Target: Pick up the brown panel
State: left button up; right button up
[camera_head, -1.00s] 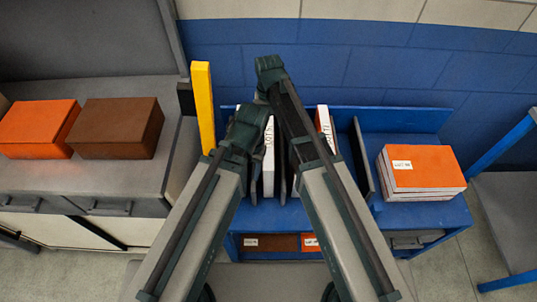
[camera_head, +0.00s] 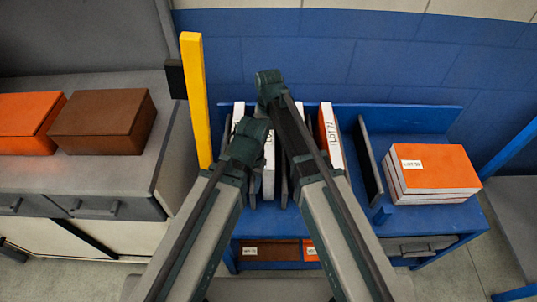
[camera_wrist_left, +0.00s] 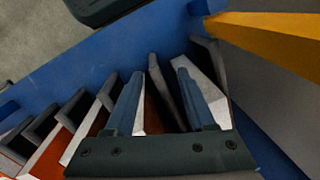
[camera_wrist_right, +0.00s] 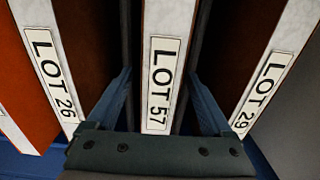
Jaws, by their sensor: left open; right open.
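Several panels with white edges stand upright in the blue rack. In the right wrist view, the panel with the LOT 57 label (camera_wrist_right: 168,30) stands between dark dividers. The LOT 26 panel (camera_wrist_right: 33,12) is left of it and the LOT 29 panel (camera_wrist_right: 290,45) right of it, with brown faces beside them. My right gripper (camera_wrist_right: 160,85) is open, its fingers on either side of the LOT 57 edge. My left gripper (camera_wrist_left: 160,82) is open over the rack, with a dark divider between its fingers.
A brown box (camera_head: 103,122) and an orange box (camera_head: 28,122) lie on the grey counter at left. A yellow post (camera_head: 196,100) stands left of the rack. An orange-topped stack (camera_head: 432,168) lies on the blue shelf at right. Blue wall behind.

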notch_tip(320, 180, down, 2)
jog(key=shift+f+b, duration=0.1)
jog(key=shift+b, duration=0.45)
jog(key=shift+c, duration=0.2)
grip_shut()
dwell(0.8)
